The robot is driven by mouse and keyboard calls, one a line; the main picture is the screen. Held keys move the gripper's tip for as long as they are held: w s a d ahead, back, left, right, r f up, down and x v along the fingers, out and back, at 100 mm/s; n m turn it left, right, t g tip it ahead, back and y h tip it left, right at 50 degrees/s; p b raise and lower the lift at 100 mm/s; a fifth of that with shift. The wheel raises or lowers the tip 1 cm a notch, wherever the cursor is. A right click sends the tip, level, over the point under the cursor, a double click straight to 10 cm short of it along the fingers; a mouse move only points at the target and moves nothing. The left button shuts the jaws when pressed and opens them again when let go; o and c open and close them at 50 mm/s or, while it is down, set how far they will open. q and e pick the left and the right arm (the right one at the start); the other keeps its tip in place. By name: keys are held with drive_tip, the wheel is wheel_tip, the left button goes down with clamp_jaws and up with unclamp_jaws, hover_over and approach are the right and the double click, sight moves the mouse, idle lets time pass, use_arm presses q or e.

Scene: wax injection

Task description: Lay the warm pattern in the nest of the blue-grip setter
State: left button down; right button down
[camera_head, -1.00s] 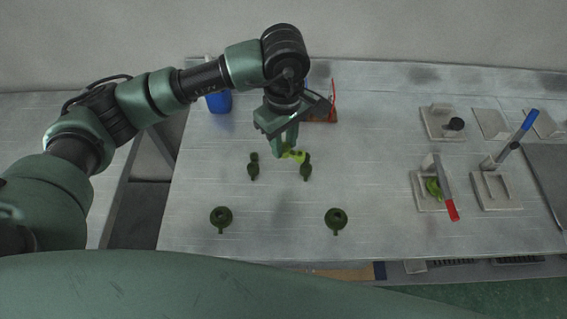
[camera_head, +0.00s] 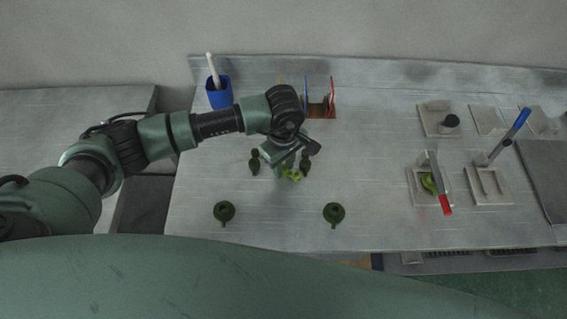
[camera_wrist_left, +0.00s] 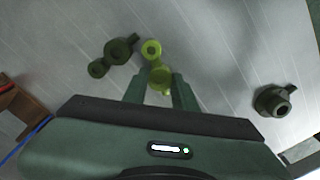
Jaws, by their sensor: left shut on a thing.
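The warm pattern, a bright yellow-green piece (camera_head: 292,176), is between the fingers of my left gripper (camera_head: 283,170). The left wrist view shows the fingers (camera_wrist_left: 160,92) shut on its lower end, with its ringed end (camera_wrist_left: 152,50) sticking out beyond them. The blue-grip setter (camera_head: 504,199) is at the right of the table; its blue grip (camera_head: 517,123) is raised on a slanted lever and its pale nest looks empty. The red-grip setter (camera_head: 414,199) beside it holds a yellow-green piece (camera_head: 428,183), its red grip (camera_head: 446,206) low at the front. My right gripper is not in view.
Several dark green patterns lie around my left gripper, one close by (camera_head: 255,162) and others nearer the front (camera_head: 224,212) (camera_head: 334,213). A blue cup (camera_head: 219,94) and a brown rack (camera_head: 320,111) stand behind. The table between the patterns and setters is clear.

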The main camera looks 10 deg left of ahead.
use_arm(q)
drive_tip(key=shift+f+b, duration=0.2)
drive_tip(key=shift+b, duration=0.1)
drive_tip(key=c, duration=1.1)
unclamp_jaws()
drive_tip(key=shift+r, duration=0.15)
